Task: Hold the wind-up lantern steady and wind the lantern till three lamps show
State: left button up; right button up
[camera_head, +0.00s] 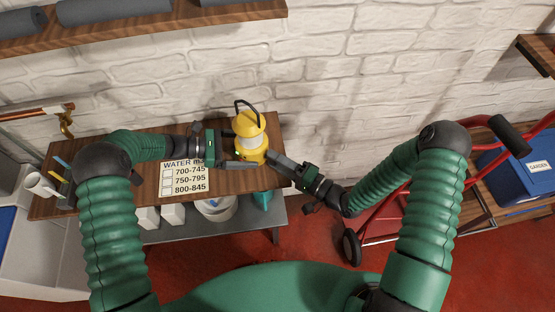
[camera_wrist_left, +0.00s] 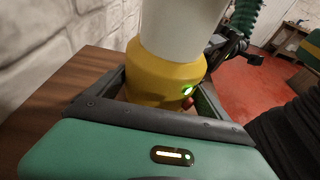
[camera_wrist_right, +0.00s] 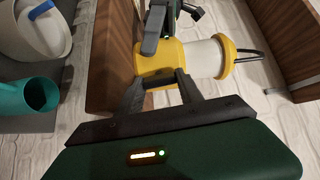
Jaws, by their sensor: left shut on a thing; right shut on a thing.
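The wind-up lantern (camera_head: 250,138), yellow with a pale white body and a dark top handle, stands upright at the right part of the wooden bench. My left gripper (camera_head: 237,162) is shut around its yellow base from the left; the base fills the fingers in the left wrist view (camera_wrist_left: 160,82). One green lamp (camera_wrist_left: 188,91) glows on the base, with a small red part just below it. My right gripper (camera_head: 271,157) is shut at the base from the right, also seen in the right wrist view (camera_wrist_right: 160,80). Which part it grips is hidden.
A white mug (camera_head: 40,184) stands at the left end. A teal cup (camera_wrist_right: 38,95) and white containers sit on the lower shelf. A red hand truck (camera_head: 385,215) and blue box (camera_head: 520,170) stand right.

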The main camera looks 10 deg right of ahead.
jog(key=shift+s+a+f, duration=0.15)
jog(key=shift+s+f, duration=0.1)
jog(key=shift+f, duration=0.05)
jog(key=o, duration=1.4)
